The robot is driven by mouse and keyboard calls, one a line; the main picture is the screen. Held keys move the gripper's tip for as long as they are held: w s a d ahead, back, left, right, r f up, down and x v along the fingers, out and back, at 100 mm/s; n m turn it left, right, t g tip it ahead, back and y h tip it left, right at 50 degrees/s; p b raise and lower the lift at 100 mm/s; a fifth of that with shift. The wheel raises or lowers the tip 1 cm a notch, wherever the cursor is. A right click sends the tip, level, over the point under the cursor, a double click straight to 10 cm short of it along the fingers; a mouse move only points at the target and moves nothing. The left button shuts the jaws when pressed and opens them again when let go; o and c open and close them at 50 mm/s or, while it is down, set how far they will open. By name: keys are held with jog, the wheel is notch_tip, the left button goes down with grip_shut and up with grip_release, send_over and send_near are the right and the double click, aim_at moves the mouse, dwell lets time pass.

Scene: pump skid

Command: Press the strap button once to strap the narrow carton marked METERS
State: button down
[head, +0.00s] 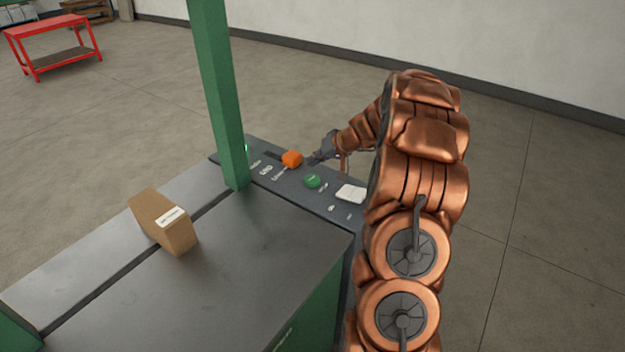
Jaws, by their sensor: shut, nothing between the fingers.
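A narrow brown carton (155,212) with a white label lies on the grey steel top (240,262), over the dark slot. The label print is too small to read. The dark control panel (262,184) along the far right edge of the machine carries an orange button (291,159), a green button (313,181) and a white rectangular piece (351,194). The panel lettering is not legible, so I cannot tell which is the strap button.
A green post (221,95) of the machine rises between the carton and the panel. A small green light (246,148) shows beside it. A red table (52,40) stands far off at the upper left. The floor around the machine is clear.

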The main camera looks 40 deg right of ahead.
aim_at(308, 177)
jog(key=shift+f+b, duration=1.4)
jog(key=shift+f, duration=0.25)
jog(key=shift+f+b, duration=0.95)
jog(key=shift+b, duration=0.45)
dwell(1.0)
jog(key=shift+r, duration=0.95)
jog(key=shift+r+p, duration=0.8)
jog(key=shift+r, duration=1.75)
